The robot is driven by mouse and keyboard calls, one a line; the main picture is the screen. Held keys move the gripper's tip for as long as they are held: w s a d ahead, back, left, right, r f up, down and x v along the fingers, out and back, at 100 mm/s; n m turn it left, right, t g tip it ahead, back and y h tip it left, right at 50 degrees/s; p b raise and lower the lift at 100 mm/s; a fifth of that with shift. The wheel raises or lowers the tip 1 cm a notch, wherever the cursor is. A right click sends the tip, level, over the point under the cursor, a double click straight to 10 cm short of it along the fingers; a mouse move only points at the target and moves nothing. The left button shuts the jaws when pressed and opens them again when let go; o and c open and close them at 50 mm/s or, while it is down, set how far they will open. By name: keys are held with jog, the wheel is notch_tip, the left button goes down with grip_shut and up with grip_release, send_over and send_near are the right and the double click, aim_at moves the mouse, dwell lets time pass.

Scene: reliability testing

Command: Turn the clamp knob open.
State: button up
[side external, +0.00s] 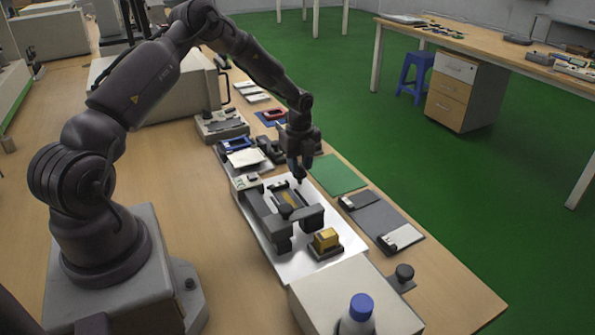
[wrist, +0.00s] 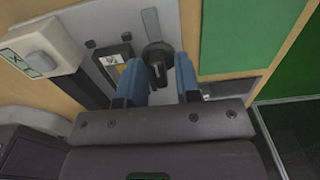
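The clamp knob (wrist: 154,52) is a dark, rounded piece with a raised grip, on the light plate in the wrist view. My gripper (wrist: 158,70) has its two blue fingers apart, one on each side of the knob's near end. I cannot tell whether either finger touches it. In the side view my gripper (side external: 299,178) points down over the far end of the clamp fixture (side external: 268,210), a dark grey frame on a white plate. There the knob is hard to make out at the fingertips.
A yellow block (side external: 326,239) on a dark base sits at the plate's near end. A black round-topped part (side external: 404,273) and a blue-capped bottle (side external: 360,304) stand nearer the camera. A green mat (side external: 337,174) lies flat to the right. A light box (wrist: 42,45) stands left of my fingers.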

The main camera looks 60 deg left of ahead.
aim_at(300, 165)
jog(key=shift+d+r, duration=0.1)
jog(key=shift+r, duration=2.15)
